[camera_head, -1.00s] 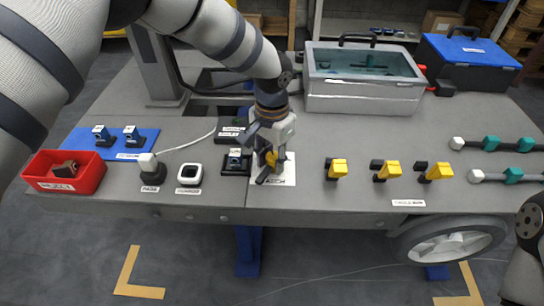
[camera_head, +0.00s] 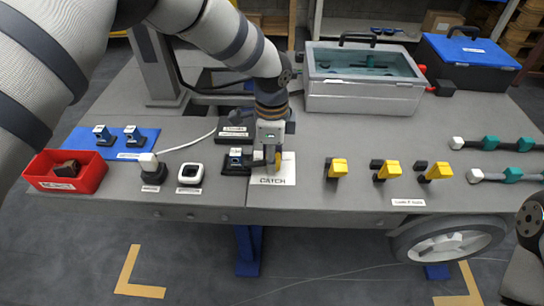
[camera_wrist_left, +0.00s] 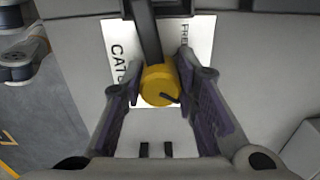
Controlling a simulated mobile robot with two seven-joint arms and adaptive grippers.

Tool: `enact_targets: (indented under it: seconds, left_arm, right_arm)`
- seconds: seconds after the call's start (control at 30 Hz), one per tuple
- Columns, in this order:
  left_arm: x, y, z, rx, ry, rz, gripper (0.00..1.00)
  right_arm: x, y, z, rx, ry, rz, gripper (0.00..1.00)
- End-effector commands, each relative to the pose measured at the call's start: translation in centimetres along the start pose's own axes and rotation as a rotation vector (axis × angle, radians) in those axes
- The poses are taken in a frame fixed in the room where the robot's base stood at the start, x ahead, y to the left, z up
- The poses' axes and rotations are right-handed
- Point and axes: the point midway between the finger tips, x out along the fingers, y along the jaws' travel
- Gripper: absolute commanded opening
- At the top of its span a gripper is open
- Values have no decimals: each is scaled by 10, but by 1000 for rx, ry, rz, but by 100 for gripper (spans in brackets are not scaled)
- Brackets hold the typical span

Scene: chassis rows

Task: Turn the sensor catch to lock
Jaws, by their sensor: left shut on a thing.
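The sensor catch is a yellow round knob (camera_wrist_left: 160,85) with a dark bar across it, over a white card marked CATCH (camera_head: 284,180). In the head view only a sliver of yellow (camera_head: 278,163) shows beside the fingers. My left gripper (camera_head: 270,168) points down at it from above. In the left wrist view the two fingers (camera_wrist_left: 160,92) stand on either side of the knob, shut on it. A small sensor unit (camera_head: 236,160) in a black mount sits just left of the gripper.
A white square ring (camera_head: 190,174), a grey-white plug piece (camera_head: 152,168) and a red bin (camera_head: 66,172) lie to the left. Several yellow-handled catches (camera_head: 386,170) stand to the right. A clear-lidded case (camera_head: 364,96) is behind. The table's front edge is close.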

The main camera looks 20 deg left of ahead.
Motion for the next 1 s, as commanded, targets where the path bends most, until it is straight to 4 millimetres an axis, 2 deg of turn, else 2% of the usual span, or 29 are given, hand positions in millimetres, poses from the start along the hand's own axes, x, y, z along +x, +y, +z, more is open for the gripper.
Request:
enact_targets:
  seconds: [0.4, 0.97, 1.0]
  left_arm:
    - [2, 0, 0, 179, -1, 3, 0]
    - [2, 0, 0, 209, -2, 4, 0]
    - [2, 0, 0, 209, -2, 4, 32]
  right_arm:
    - [2, 0, 1, 0, -4, 0, 40]
    - [2, 0, 1, 0, -4, 0, 40]
    - [2, 0, 1, 0, -4, 0, 40]
